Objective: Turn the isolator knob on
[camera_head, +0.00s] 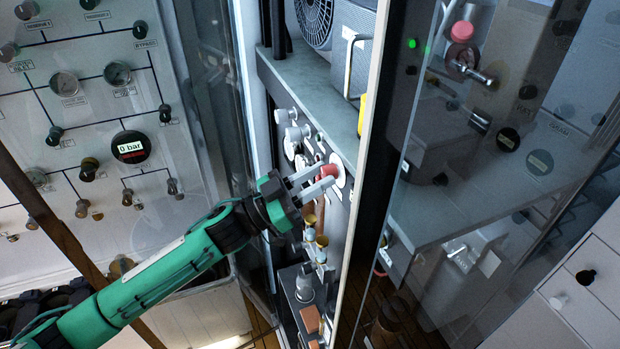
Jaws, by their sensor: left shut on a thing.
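A red knob (329,171) sits on a pale round plate on the panel inside the open cabinet, in the middle of the head view. I take it to be the isolator knob; no label on it is readable. My left gripper (318,181) reaches in from the lower left on a green arm. Its two light grey fingers are shut on the red knob, one above and one below it. The fingers hide part of the knob, so its exact angle cannot be told. My right gripper does not show.
A glass door (480,180) stands to the right of the knob. A grey shelf (295,85) with a fan and a metal box lies above. Brass fittings (320,241) are just below the gripper. A panel with gauges and a "0 bar" display (131,147) fills the left.

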